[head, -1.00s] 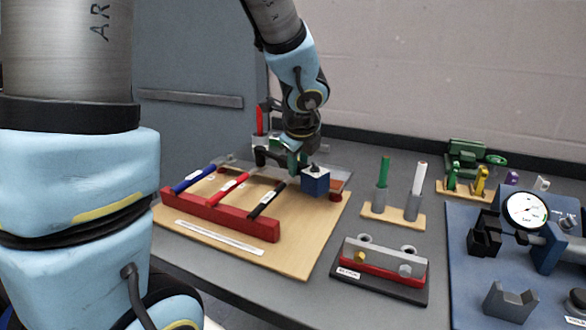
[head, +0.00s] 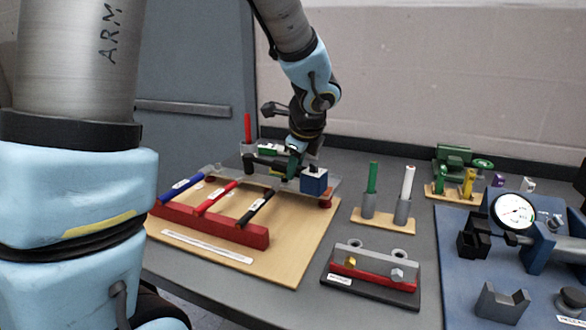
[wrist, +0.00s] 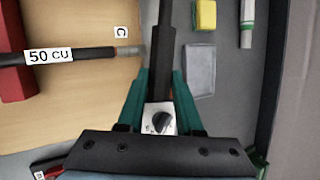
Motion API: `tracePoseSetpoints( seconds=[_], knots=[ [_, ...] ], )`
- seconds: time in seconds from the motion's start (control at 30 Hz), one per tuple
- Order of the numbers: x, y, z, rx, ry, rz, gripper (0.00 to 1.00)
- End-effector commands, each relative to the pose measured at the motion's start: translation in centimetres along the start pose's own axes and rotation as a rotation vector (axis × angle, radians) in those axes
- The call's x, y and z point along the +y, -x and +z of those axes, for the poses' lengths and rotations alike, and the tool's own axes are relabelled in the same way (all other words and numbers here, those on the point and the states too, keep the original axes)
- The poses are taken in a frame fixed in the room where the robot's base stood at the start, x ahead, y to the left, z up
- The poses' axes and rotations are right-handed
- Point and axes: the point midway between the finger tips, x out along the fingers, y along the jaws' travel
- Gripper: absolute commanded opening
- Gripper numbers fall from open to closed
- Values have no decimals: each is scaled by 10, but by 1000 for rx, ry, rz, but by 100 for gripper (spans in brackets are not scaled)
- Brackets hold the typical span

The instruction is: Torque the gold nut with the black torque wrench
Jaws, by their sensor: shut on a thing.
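The gold nut (head: 350,262) sits on the front left of a small grey and red block on a black base in the head view. A grey hex piece (head: 398,273) sits to its right. My gripper (head: 294,170) is at the back of the wooden board, left of a blue box. In the wrist view its green fingers (wrist: 158,105) are shut on the black torque wrench. The wrench is partly hidden in the head view.
The blue box (head: 314,183) stands close to my gripper. Blue, red and black cables rest on a red rack (head: 210,226). Green and white rods stand in cups to the right. A gauge (head: 514,210) stands on the blue plate at right.

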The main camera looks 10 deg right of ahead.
Motion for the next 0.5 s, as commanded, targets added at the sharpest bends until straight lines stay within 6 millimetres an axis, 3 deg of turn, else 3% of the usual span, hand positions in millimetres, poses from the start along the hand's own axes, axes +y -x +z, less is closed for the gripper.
tracePoseSetpoints(
  seconds=[0.23, 0.5],
  knots=[
    [-3, 0, 0, -4, 9, 2, 0],
    [-20, -7, -3, -49, 108, 45, 0]
  ],
)
